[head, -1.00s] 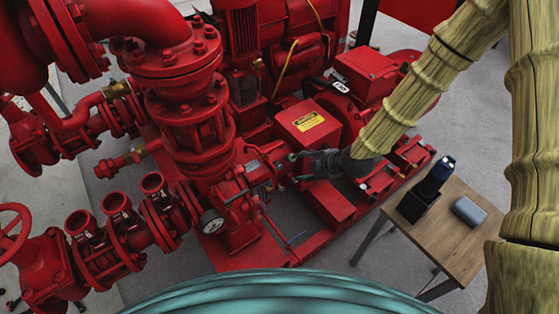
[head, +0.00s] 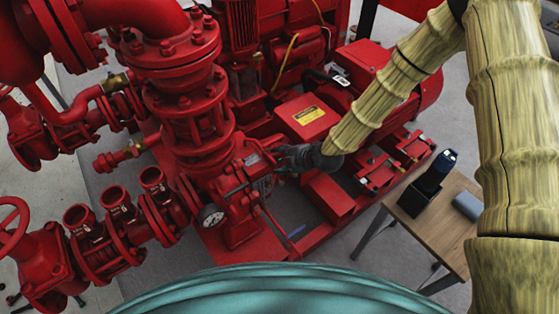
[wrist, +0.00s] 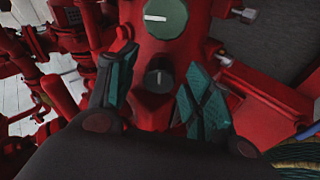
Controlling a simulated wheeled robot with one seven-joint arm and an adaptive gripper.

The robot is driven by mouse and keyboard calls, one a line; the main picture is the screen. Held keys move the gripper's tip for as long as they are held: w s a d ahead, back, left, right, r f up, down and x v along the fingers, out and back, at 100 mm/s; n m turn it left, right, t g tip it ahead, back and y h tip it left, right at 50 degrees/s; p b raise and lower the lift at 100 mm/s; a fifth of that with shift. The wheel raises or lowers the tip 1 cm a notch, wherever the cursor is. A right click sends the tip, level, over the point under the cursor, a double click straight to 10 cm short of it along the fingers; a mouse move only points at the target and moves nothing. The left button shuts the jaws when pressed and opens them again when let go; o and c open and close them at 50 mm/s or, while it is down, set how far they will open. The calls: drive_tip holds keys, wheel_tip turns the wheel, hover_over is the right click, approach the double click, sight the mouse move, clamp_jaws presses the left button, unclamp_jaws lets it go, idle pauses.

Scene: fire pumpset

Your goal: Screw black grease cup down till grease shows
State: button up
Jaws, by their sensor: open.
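The black grease cup (wrist: 158,78) shows in the wrist view as a round dark knob with a pale mark on top, on the red pump housing (wrist: 155,107). A larger green cap (wrist: 166,18) with a white bar mark sits just beyond it. My gripper (wrist: 160,88) is open, with one teal-padded finger left of the black cup and one right of it. Gaps show between the pads and the cup. In the head view my gripper (head: 280,160) is at the pump's shaft side, and it and the arm hide the cup there.
A red guard with a yellow label (head: 307,115) stands close behind my gripper. A pressure gauge (head: 212,217) is on the pump's front. A wooden table (head: 425,235) at right holds a dark bottle-like item (head: 436,172) in a black holder and a grey box (head: 468,205).

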drive_tip(key=shift+w+a+f, duration=0.2)
drive_tip(key=shift+a+f, duration=0.1)
drive_tip(key=c, duration=1)
drive_tip(key=shift+m+t+p, duration=0.5)
drive_tip(key=shift+m+p, duration=0.1)
drive_tip(key=shift+m, duration=1.6)
drive_tip(key=o, duration=1)
drive_tip(key=shift+s, duration=0.1)
drive_tip(key=v, duration=0.8)
